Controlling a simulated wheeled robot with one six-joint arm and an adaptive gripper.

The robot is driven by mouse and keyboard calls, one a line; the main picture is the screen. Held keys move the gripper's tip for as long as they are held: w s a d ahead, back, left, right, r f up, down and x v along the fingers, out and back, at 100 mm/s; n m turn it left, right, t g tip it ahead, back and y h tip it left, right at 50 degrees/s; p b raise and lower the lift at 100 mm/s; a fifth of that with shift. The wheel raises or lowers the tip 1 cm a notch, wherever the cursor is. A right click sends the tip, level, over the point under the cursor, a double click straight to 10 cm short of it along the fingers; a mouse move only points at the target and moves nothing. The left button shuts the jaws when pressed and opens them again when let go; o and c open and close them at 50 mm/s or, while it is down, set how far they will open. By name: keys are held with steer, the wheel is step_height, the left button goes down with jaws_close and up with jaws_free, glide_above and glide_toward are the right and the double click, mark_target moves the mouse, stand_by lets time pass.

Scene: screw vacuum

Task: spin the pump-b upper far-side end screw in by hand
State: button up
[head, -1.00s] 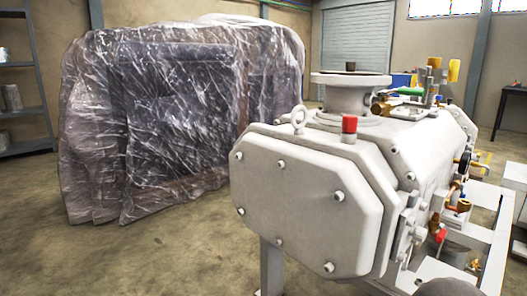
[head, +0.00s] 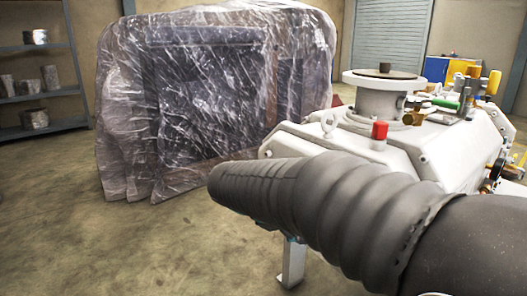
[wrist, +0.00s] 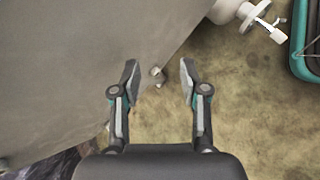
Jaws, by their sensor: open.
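The white pump (head: 455,150) stands at the right in the head view, with its end plate mostly hidden behind my dark sleeved arm. In the wrist view its grey surface (wrist: 70,65) fills the left side. A small pale screw (wrist: 157,73) sticks out at the edge of that surface. My gripper (wrist: 158,68) is open, with one finger on each side of the screw in the picture. No finger visibly touches it. I cannot tell how deep the screw sits in its hole.
A large plastic-wrapped load (head: 205,95) stands behind the pump at the left. The pump top carries a round flange (head: 385,80), a red cap (head: 379,130) and a lifting eye (head: 328,122). A white fitting (wrist: 262,18) and a teal-edged object (wrist: 300,45) lie right. Floor at left is clear.

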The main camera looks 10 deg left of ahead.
steer(key=w+a+r+n+t+h+p, duration=0.1)
steer(key=w+a+r+n+t, duration=0.15)
steer(key=a, duration=0.35)
steer(key=w+a+r+n+t+h+p, duration=0.1)
steer(key=w+a+r+n+t+h, duration=0.15)
steer(key=a, duration=0.35)
steer(key=n+t+h, duration=0.1)
steer(key=n+t, duration=0.2)
glide_toward(266, 154)
steer(key=x, duration=0.8)
